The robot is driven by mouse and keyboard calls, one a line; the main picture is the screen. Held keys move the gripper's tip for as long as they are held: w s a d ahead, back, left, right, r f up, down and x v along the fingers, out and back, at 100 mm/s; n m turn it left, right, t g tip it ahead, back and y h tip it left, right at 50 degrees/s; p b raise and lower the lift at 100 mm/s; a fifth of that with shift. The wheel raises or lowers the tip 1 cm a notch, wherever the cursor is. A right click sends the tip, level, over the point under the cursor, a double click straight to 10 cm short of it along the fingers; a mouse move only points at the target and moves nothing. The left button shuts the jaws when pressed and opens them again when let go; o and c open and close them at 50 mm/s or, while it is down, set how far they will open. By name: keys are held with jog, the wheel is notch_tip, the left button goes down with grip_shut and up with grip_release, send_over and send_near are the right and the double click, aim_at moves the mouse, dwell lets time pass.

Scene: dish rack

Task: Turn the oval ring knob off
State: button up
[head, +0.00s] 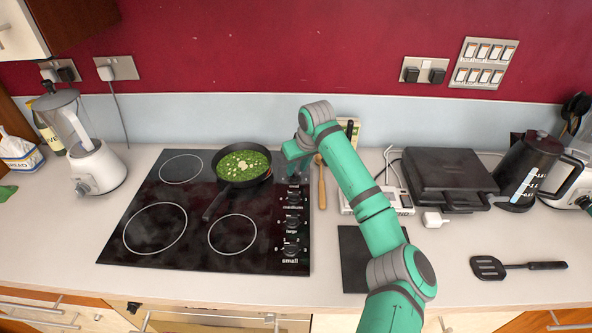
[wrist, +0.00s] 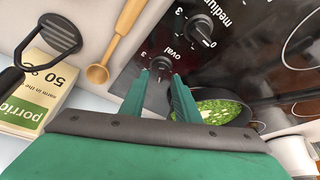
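The oval ring knob (wrist: 160,65) is a small dark knob beside the word "oval" on the black hob in the wrist view. In the head view my gripper (head: 293,160) hides most or all of it at the back right of the hob. In the wrist view my gripper (wrist: 160,75) is open, its two green fingers apart. The fingertips lie to either side of the knob; whether they touch it I cannot tell. A black pan (head: 220,181) of green food sits on the back right ring.
The medium knob (wrist: 200,32) is close to the oval knob. A wooden spoon (head: 321,185) lies just right of the hob (head: 190,215). A carton (wrist: 38,90) and a black masher (wrist: 55,35) are nearby. The front left rings are bare.

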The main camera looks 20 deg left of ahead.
jog(key=shift+x, duration=1.2)
jog(key=shift+s, duration=0.1)
grip_shut()
jog(key=shift+d+n, duration=0.15)
jog(key=shift+n, duration=0.25)
jog(key=n, duration=0.1)
jog(key=n+g, duration=0.1)
jog(key=n, duration=0.1)
jog(key=n+g, duration=0.1)
jog(key=shift+w+n+y, duration=0.25)
jog(key=shift+n+y, duration=0.15)
jog(key=n, duration=0.2)
jog(key=n+g, duration=0.1)
jog(key=n, duration=0.1)
jog(key=n+g, duration=0.1)
jog(key=n, duration=0.1)
jog(key=shift+w, duration=0.25)
jog(key=shift+n, duration=0.3)
grip_release()
